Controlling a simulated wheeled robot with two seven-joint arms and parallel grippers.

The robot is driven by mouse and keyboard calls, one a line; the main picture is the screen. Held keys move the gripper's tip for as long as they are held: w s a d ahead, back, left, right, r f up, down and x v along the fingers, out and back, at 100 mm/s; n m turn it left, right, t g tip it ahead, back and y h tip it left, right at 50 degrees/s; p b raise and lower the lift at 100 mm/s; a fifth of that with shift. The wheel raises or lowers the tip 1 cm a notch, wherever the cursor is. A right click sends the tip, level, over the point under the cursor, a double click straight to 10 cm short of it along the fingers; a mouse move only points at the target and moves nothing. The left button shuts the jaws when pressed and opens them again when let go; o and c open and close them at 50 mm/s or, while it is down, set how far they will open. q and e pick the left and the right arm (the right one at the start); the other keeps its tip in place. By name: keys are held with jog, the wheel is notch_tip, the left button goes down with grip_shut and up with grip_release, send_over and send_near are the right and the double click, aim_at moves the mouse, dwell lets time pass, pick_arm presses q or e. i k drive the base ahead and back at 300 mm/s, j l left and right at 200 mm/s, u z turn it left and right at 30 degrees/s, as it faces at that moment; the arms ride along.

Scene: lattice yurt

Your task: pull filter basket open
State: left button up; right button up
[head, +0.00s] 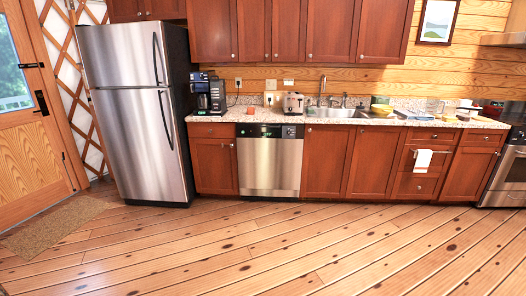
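A black and silver coffee maker (209,94) stands on the left end of the granite counter, beside the fridge. Its dark carafe sits low in the machine. It is far off and small, so I cannot make out the filter basket or whether it is open. Neither of my grippers is in the head view.
A steel fridge (140,120) stands left of the counter (240,116). A toaster (293,103), a sink (338,114) and several small items are further right on it. A dishwasher (269,165) is below. The wooden floor (270,245) is clear; a mat (55,222) lies by the door.

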aim_at(195, 87)
jog(key=i+j+u, duration=0.1)
jog(key=i+u, duration=0.15)
jog(key=i, duration=0.5)
jog(key=i+u, duration=0.3)
jog(key=i, duration=0.4)
jog(key=i+l+u, duration=0.25)
jog(key=i, duration=0.45)
